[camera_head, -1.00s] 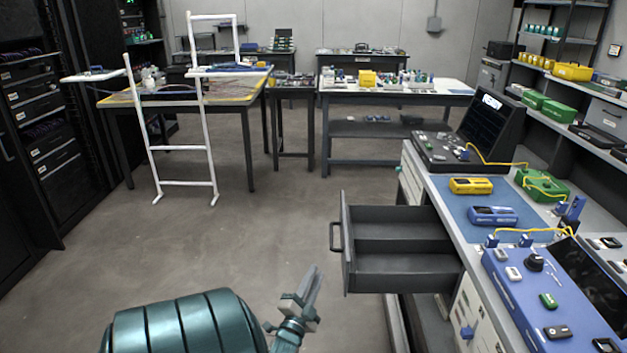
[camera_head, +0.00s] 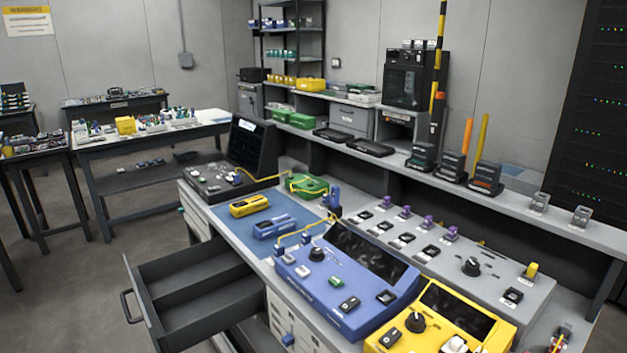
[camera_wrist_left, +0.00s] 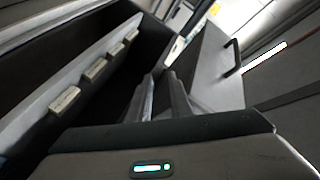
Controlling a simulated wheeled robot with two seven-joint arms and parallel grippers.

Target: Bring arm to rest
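In the left wrist view my left gripper (camera_wrist_left: 161,84) has two fingers with a narrow gap between them and nothing seen in it. A grey front with a dark handle (camera_wrist_left: 232,60) is just beyond the fingers to the right. A dark box-like interior lies behind and left of them. My left gripper is out of the head view now, and my right gripper is in neither view. In the head view a dark grey drawer (camera_head: 160,332) stands pulled out, empty, at the lower left.
The drawer juts into the floor space beside the workbench. The bench carries a blue console (camera_head: 330,298), a yellow console (camera_head: 392,340), a grey panel (camera_head: 455,285) and yellow and blue handheld devices. Side tables (camera_head: 207,127) stand at the back left. Bare floor (camera_head: 75,290) lies left of the drawer.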

